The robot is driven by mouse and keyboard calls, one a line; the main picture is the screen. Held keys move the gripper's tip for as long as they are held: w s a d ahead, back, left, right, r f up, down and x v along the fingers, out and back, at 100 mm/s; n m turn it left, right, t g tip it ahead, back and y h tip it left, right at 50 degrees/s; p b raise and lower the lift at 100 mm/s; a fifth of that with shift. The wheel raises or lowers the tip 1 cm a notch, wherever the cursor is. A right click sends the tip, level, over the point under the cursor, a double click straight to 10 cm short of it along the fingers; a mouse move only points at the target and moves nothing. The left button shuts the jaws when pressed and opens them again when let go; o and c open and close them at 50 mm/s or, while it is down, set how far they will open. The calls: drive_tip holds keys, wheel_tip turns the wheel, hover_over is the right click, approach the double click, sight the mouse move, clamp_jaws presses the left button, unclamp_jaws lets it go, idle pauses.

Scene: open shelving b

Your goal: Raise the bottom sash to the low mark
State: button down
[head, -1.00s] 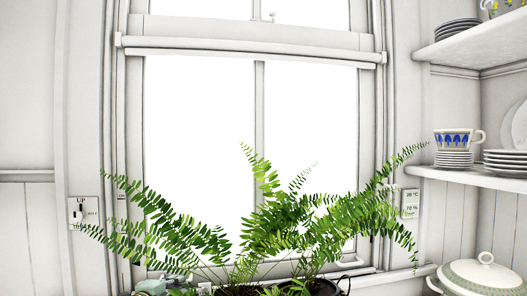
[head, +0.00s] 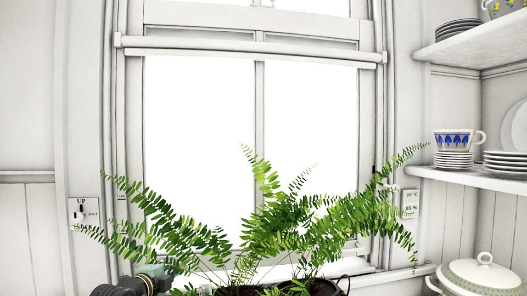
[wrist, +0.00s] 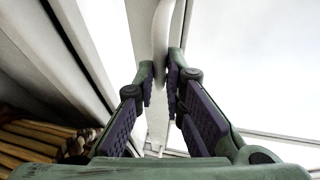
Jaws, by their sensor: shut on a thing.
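The bottom sash (head: 259,110) is a white two-pane frame with a central bar. In the head view its top rail has risen past the crossbar, and its bottom rail sits above the sill, partly behind a fern. In the wrist view my gripper (wrist: 161,76) is shut on a white curved handle (wrist: 160,38), one purple-padded finger on each side. In the head view dark parts of my arm show at bottom left; my fingertips are hidden there. Small marks on the left jamb (head: 122,210) are too small to read.
A potted fern (head: 270,215) stands in front of the window's lower part. A switch plate marked UP (head: 84,213) is on the left wall. A small display (head: 410,203) is at right. Shelves (head: 470,178) with crockery and a lidded tureen (head: 482,277) are at right.

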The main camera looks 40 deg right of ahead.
drive_tip(key=shift+r, duration=2.8)
drive_tip(key=c, duration=2.1)
unclamp_jaws()
drive_tip(key=o, duration=0.4)
drive_tip(key=shift+f, duration=0.15)
drive_tip(key=shift+o, duration=0.2)
drive_tip(key=v, duration=1.2)
